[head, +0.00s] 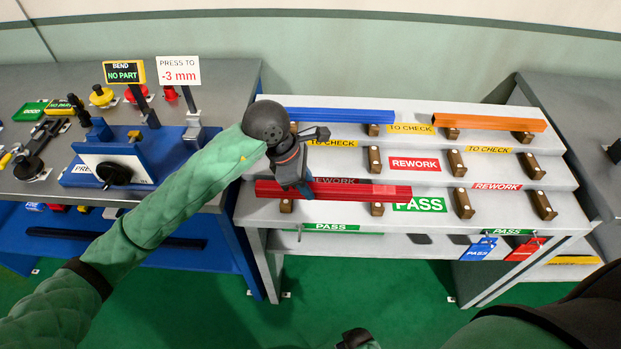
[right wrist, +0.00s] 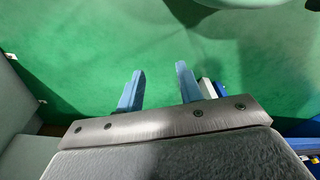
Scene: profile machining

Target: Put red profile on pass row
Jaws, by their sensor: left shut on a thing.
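The red profile (head: 350,190) is a long bar at the front left of the stepped rack (head: 430,235). It lies along the pass row, over two wooden blocks (head: 377,209) beside the green PASS label (head: 420,204). I cannot tell whether it rests on the blocks or is just above them. My left gripper (head: 305,189) is shut on the red profile left of its middle, reaching down from above. My right gripper (right wrist: 160,72) is open and empty in the right wrist view, over green floor.
A blue profile (head: 338,116) and an orange profile (head: 490,122) lie on the rack's top TO CHECK row. The right pair of pass-row blocks (head: 463,203) is bare. A blue press (head: 135,155) stands on the left bench.

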